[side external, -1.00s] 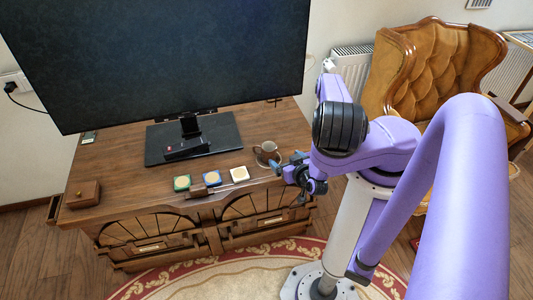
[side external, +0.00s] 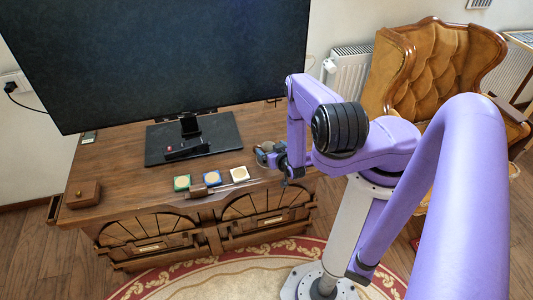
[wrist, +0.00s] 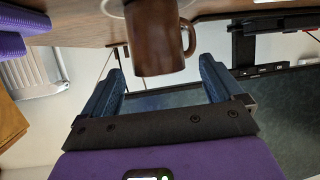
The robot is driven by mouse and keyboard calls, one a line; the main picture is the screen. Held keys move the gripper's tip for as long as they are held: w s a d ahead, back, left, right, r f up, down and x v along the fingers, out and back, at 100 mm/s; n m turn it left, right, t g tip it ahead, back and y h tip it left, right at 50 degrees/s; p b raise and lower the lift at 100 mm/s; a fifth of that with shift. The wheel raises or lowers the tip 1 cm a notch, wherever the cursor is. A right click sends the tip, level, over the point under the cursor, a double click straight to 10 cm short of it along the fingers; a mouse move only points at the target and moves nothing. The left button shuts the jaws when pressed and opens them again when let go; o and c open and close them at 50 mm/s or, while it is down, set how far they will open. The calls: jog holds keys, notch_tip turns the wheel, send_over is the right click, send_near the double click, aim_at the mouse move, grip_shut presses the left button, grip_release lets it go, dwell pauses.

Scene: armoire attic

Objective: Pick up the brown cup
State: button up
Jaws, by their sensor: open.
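The brown cup (wrist: 157,38) appears upside down at the top of the wrist view, with its handle to the right. A pale saucer rim (wrist: 115,8) shows beside its base. My gripper (wrist: 162,68) is open, with one blue finger on either side of the cup and visible space between each finger and the cup wall. In the side view my gripper (side external: 268,155) is low over the right part of the wooden desk, at the cup's place. It hides most or all of the cup there.
A thin handled tool (side external: 200,191) lies along the front edge. A large monitor (side external: 160,50) on a black base (side external: 165,152) stands behind. A wooden box (side external: 83,194) is far left.

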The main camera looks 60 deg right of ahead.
jog(key=shift+x, duration=0.95)
jog(key=c, duration=1.3)
jog(key=shift+r, duration=0.15)
jog(key=shift+r, duration=0.2)
jog(key=s+a+r, duration=0.2)
jog(key=s+r, duration=0.2)
jog(key=s+a+r, duration=0.2)
jog(key=s+r, duration=0.2)
jog(key=s+a+r, duration=0.2)
jog(key=s+r, duration=0.2)
jog(key=shift+s+a+r, duration=0.15)
jog(key=shift+s+a, duration=0.05)
jog(key=shift+s, duration=0.1)
